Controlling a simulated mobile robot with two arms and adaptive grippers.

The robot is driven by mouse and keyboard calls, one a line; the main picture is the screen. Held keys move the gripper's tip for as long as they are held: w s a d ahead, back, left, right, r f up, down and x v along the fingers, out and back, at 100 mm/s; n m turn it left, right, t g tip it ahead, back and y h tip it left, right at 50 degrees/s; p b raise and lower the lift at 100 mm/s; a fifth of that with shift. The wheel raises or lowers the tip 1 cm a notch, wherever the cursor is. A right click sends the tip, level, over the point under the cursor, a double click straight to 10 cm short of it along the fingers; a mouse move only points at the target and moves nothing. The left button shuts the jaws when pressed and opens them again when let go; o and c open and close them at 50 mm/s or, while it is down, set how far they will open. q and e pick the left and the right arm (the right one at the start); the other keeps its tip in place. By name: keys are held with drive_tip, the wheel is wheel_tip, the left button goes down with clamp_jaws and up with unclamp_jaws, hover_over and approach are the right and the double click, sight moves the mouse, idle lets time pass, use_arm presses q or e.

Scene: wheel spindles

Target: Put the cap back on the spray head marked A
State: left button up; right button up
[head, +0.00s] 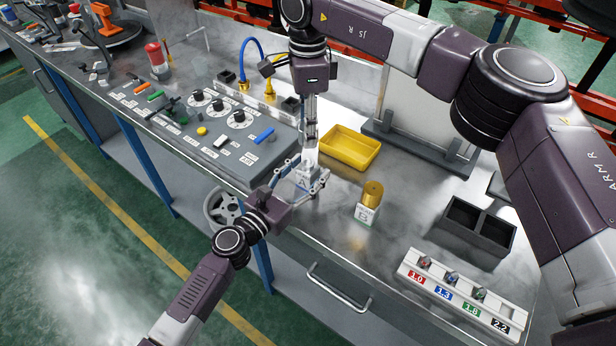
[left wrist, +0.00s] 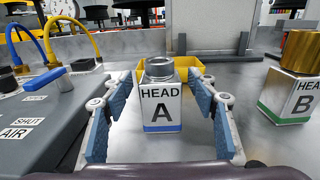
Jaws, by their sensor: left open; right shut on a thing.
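Spray head A (head: 303,183) is a white block with a blue band at its base, upright on the bench. In the left wrist view, spray head A (left wrist: 160,108) has a bare silver round top with no brass cap on it. My left gripper (head: 306,186) is open, with its blue-padded fingers on either side of the block, apart from it in the left wrist view. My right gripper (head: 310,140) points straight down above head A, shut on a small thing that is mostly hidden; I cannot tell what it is.
Spray head B (head: 366,214) stands to the right with a brass cap (head: 373,192) on. A yellow tray (head: 349,149) lies behind. A white nozzle rack (head: 462,291) and dark double bin (head: 478,228) are at right. The control panel (head: 215,125) is at left.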

use_arm(q)
drive_tip(key=shift+w+d, duration=0.3)
drive_tip(key=shift+w, duration=0.05)
clamp_jaws()
idle(0.3)
